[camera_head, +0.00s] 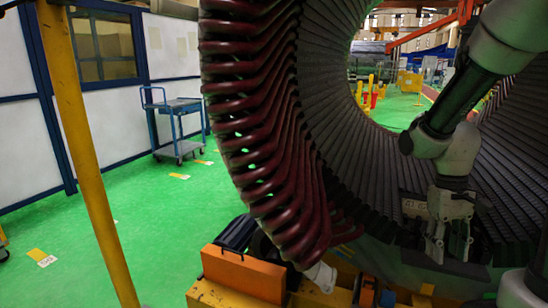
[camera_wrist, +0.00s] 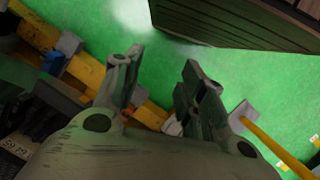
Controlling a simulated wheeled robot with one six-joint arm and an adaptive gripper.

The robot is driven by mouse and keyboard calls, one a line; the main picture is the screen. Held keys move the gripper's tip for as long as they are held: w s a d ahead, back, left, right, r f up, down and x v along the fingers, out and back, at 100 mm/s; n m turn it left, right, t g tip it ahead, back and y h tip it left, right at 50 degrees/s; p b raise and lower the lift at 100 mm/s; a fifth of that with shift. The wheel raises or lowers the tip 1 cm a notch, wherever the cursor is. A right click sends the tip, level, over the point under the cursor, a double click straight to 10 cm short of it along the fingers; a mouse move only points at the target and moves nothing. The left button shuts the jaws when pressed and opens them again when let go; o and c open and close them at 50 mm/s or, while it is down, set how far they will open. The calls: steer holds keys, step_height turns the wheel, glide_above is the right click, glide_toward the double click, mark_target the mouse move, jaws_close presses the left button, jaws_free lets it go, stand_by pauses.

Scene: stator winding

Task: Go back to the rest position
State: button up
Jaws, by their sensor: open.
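My gripper (camera_head: 447,246) hangs fingers-down in front of the lower inner face of the large stator ring (camera_head: 335,115) in the head view. The stator carries a row of dark red windings (camera_head: 262,125) along its left side. In the wrist view my gripper (camera_wrist: 157,85) shows two fingers spread apart with nothing between them. It is open and empty. A dark ribbed stator part (camera_wrist: 235,22) shows at the top of the wrist view, apart from the fingers.
An orange block (camera_head: 243,273) sits on the yellow base below the windings. A yellow post (camera_head: 90,160) stands at the left. A blue cart (camera_head: 178,125) stands by the wall. The green floor (camera_head: 160,235) between them is mostly clear. A yellow beam (camera_wrist: 90,75) crosses the wrist view.

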steer(key=s+a+r+t, duration=0.1)
steer(key=s+r+t, duration=0.2)
steer(key=r, duration=0.4)
steer(key=s+a+r+t, duration=0.1)
steer(key=s+r+t, duration=0.3)
steer(key=r, duration=0.3)
steer(key=shift+s+r, duration=0.2)
steer(key=shift+r, duration=0.05)
steer(key=shift+a, duration=0.1)
